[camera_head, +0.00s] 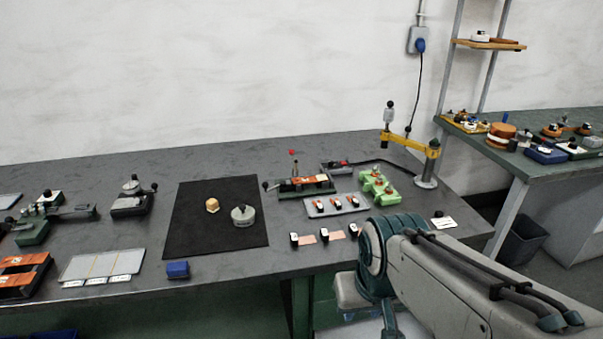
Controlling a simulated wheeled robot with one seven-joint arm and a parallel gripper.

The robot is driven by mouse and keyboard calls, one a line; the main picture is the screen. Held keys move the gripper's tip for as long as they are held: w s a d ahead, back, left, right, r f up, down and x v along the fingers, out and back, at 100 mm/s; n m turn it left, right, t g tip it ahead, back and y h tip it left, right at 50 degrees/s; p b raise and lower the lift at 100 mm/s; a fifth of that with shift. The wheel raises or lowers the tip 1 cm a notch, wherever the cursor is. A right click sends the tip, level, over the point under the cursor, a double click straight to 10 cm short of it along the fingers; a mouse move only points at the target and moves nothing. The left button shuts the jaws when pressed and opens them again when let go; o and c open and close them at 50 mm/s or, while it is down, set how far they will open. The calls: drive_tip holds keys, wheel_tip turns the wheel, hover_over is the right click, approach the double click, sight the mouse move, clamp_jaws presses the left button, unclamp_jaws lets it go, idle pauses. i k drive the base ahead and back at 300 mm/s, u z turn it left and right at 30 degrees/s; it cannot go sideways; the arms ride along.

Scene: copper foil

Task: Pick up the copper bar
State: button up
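A green device with an orange-copper strip (306,184) stands right of the mat. A grey tray (338,206) and small copper foil pieces (308,239) lie nearby. A blue block (178,269) sits near the front edge. A yellow jointed stand (410,143) rises at the right.

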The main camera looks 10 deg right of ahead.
sight(319, 178)
drive_tip(key=z, duration=0.05)
drive_tip(key=k, duration=0.65)
drive_tip(key=z, duration=0.5)
drive_tip(key=i, duration=0.55)
drive_tip(key=z, duration=0.55)
drive_tip(key=i, duration=0.65)
drive_tip(key=u, duration=0.85)
drive_tip(key=i, duration=0.65)
drive_tip(key=u, duration=0.8)
